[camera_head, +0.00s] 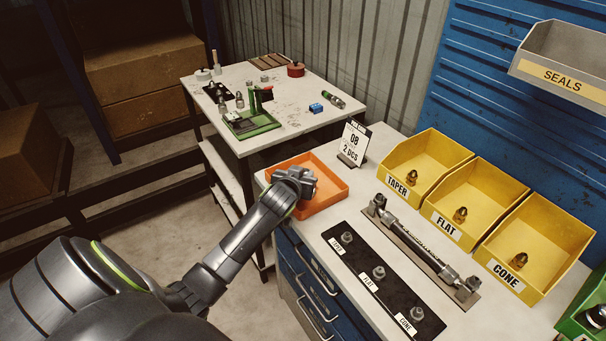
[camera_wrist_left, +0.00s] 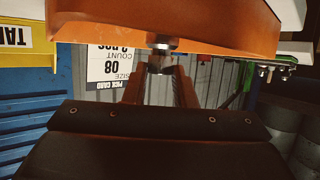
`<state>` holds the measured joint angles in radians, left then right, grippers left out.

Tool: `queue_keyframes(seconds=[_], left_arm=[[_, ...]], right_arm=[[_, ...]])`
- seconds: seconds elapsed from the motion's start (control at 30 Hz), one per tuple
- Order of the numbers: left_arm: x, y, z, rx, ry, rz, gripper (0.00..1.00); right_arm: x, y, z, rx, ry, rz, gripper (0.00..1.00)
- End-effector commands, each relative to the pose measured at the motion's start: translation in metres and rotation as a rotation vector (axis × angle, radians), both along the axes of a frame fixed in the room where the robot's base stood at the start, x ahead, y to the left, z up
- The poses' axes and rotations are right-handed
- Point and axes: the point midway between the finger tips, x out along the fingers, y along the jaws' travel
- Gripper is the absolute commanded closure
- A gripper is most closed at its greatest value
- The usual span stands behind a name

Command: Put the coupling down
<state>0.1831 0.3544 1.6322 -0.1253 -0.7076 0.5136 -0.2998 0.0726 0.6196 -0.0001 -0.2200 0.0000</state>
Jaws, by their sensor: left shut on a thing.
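My left gripper (camera_head: 303,181) is over the orange tray (camera_head: 326,206) on the near workbench. In the left wrist view, its two fingers (camera_wrist_left: 160,90) are shut on a small silver metal coupling (camera_wrist_left: 161,60). That view is upside down, and the orange tray (camera_wrist_left: 190,28) fills its top, close to the coupling's end. I cannot tell whether the coupling touches the tray. In the head view the gripper mostly hides the coupling. My right gripper is not in view.
A pick card (camera_head: 352,143) stands behind the tray. Yellow bins (camera_head: 425,160) marked TAPER, FLAT and CONE line the back. A black strip (camera_head: 365,290) with several fittings and a metal bar tool (camera_head: 420,243) lie right of the tray. Another table (camera_head: 330,84) stands farther back.

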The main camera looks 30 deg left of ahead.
Motion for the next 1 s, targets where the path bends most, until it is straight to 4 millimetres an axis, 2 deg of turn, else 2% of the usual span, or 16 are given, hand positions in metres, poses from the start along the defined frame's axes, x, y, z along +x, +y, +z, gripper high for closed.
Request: queue_keyframes(seconds=[0.17,0.2,0.37,0.7,0.87,1.0], left_arm=[[0.0,0.0,-0.003,0.0,-0.001,0.0,1.0],[0.0,0.0,-0.003,0.0,0.0,0.0,0.73],[0.0,0.0,-0.003,0.0,0.0,0.0,0.54],[0.0,0.0,0.003,0.0,-0.001,0.0,0.54],[-0.012,-0.003,0.005,0.0,-0.001,0.0,0.54],[-0.03,-0.008,0.012,0.0,-0.001,-0.001,0.54]], right_arm=[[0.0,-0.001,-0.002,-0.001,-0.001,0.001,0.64],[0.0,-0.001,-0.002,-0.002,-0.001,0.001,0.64],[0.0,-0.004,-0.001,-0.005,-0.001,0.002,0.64],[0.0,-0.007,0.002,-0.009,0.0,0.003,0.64],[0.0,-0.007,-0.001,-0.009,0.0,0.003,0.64],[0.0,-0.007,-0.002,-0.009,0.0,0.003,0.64]])
